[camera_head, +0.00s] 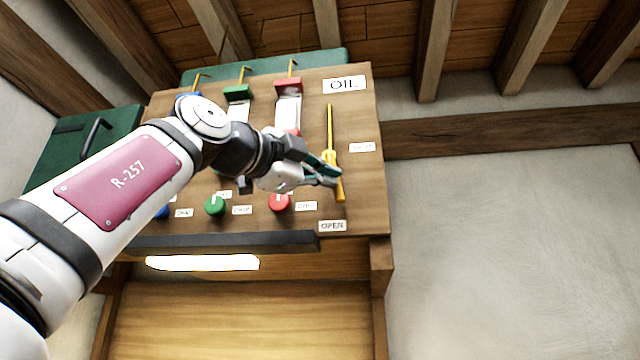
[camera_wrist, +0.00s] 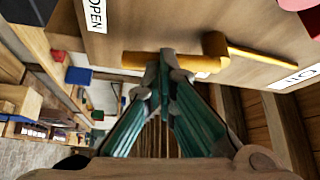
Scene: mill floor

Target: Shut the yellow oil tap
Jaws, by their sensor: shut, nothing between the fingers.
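The yellow oil tap (camera_head: 330,130) is on the right side of the wooden panel, under the OIL sign (camera_head: 344,85). Its thin rod runs up; its thicker handle (camera_head: 340,192) hangs down, its end just above the OPEN label (camera_head: 332,225). The SHUT label (camera_head: 362,147) is to its right. My gripper (camera_head: 337,177) is shut and empty, its tips at the handle from the left. In the wrist view the tips (camera_wrist: 166,60) overlap the yellow handle (camera_wrist: 200,62), and the OPEN label (camera_wrist: 96,15) is at upper left. I cannot tell whether they touch it.
Red (camera_head: 279,203) and green (camera_head: 215,206) knobs sit on the panel left of the tap. Red (camera_head: 288,85) and green (camera_head: 237,92) blocks with hooks are above. A dark ledge (camera_head: 235,242) runs along the panel's bottom. The wall right of the panel is clear.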

